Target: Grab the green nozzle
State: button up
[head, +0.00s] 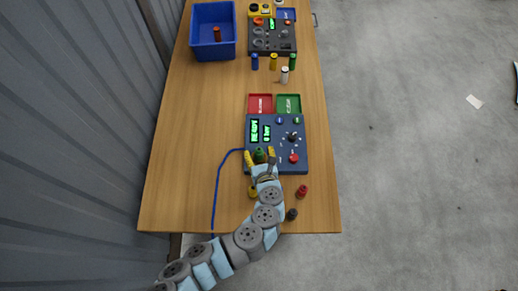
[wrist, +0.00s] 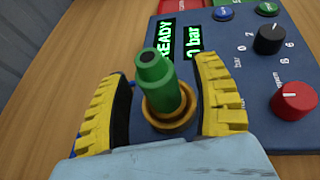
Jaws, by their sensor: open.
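The green nozzle (wrist: 160,85) stands upright, slightly tilted in the picture, in a brass-coloured ring fitting (wrist: 168,112) at the left edge of the blue control panel. In the head view the green nozzle (head: 259,156) shows small between my fingers. My gripper (wrist: 165,95) is open, with one yellow ribbed finger on each side of the nozzle. Gaps show between both fingers and the nozzle. My gripper (head: 260,158) reaches in from the front of the table in the head view.
The blue panel (head: 276,160) has a lit screen reading READY and 0 bar, a black dial (wrist: 270,38) and a red knob (wrist: 294,100). Loose red (head: 302,191), yellow (head: 253,191) and dark (head: 292,214) nozzles stand near my arm. Red and green trays lie behind.

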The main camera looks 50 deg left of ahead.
aim_at(258, 149)
grip_shut()
jog(key=shift+r, duration=0.1)
dwell(0.4)
jog(key=shift+r, duration=0.3)
jog(key=r, duration=0.3)
jog(key=shift+s+d+p, duration=0.1)
jog(key=shift+s+p, duration=0.15)
jog(key=shift+p, duration=0.05)
jog(key=s+d+r+p, duration=0.7)
jog(key=s+r, duration=0.2)
jog(key=s, duration=0.2)
jog(key=shift+s, duration=0.2)
